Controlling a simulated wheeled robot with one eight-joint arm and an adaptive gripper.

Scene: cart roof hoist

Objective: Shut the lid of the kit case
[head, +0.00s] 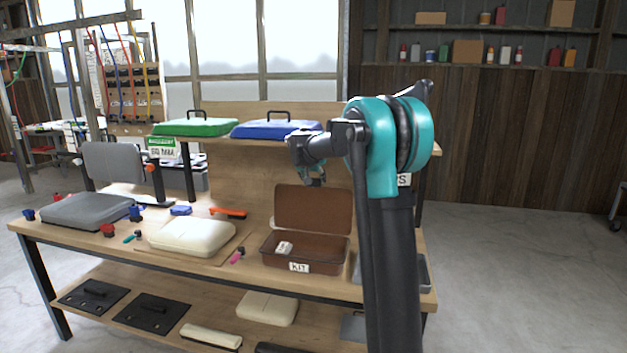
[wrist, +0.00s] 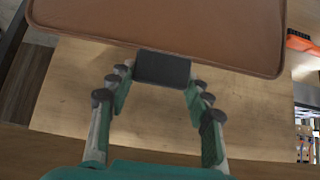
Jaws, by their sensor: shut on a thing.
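The brown kit case (head: 305,262) stands on the workbench with a white "KIT" label on its front. Its lid (head: 312,208) stands up, open, at the back of the case. A small white item (head: 284,248) lies inside. My gripper (head: 314,180) is at the lid's top edge. In the wrist view the lid (wrist: 160,30) fills the top, with a dark tab (wrist: 162,68) at its edge. My gripper (wrist: 158,85) has its fingers on either side of this tab and is shut on it.
A cream case (head: 192,236) and a grey case (head: 88,210) lie left of the kit case. Green (head: 195,127) and blue (head: 275,129) lids rest on the shelf above. An orange-handled brush (head: 229,212) lies behind. A grey tray (head: 420,270) is partly hidden behind my arm.

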